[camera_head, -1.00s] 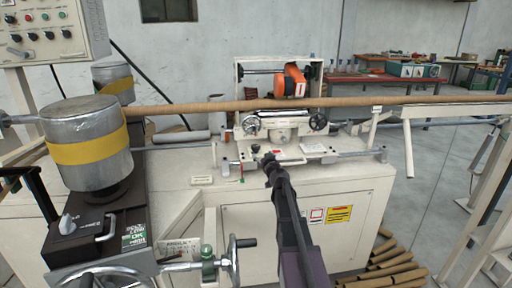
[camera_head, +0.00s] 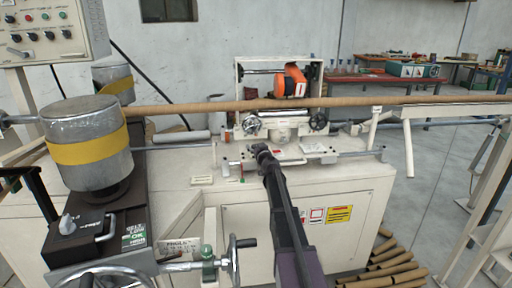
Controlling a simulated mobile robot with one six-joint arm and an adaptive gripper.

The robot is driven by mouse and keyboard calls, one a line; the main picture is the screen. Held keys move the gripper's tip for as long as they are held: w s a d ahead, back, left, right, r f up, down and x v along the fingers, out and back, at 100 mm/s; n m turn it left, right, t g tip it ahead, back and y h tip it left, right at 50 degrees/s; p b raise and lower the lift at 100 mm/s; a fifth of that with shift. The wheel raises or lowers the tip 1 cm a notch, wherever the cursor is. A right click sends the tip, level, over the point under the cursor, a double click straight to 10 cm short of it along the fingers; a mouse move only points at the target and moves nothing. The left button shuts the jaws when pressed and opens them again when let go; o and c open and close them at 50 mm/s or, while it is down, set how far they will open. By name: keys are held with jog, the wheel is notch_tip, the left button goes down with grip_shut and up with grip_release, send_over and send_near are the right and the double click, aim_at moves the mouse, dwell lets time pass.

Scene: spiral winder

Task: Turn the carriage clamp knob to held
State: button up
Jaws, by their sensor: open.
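The white carriage (camera_head: 284,135) sits on the rails of the winder, below the long brown tube. My gripper (camera_head: 257,149) is open at the carriage's front left, just below the left handwheel in the picture. I cannot make out the clamp knob; it is too small to tell or hidden by my gripper. I cannot tell whether the gripper touches anything.
The brown tube (camera_head: 200,107) runs across above the carriage. A silver drum with a yellow band (camera_head: 88,145) stands at the left. A chrome handwheel (camera_head: 233,260) is at the front. Cardboard tubes (camera_head: 396,268) lie on the floor at the right.

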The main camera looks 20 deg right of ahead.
jog(key=shift+c, duration=0.2)
jog(key=c, duration=1.1)
jog(key=shift+a+m+h, duration=0.1)
jog(key=shift+m+h, duration=0.4)
jog(key=shift+h, duration=0.3)
jog(key=m+h, duration=0.1)
jog(key=h, duration=0.1)
jog(key=m+g+h, duration=0.1)
jog(key=h, duration=0.1)
jog(key=shift+w+m+g, duration=0.1)
jog(key=shift+m+g, duration=0.2)
jog(key=shift+m, duration=0.1)
jog(key=shift+m+g+h, duration=1.9)
jog(key=shift+m+h, duration=0.2)
jog(key=shift+h, duration=0.7)
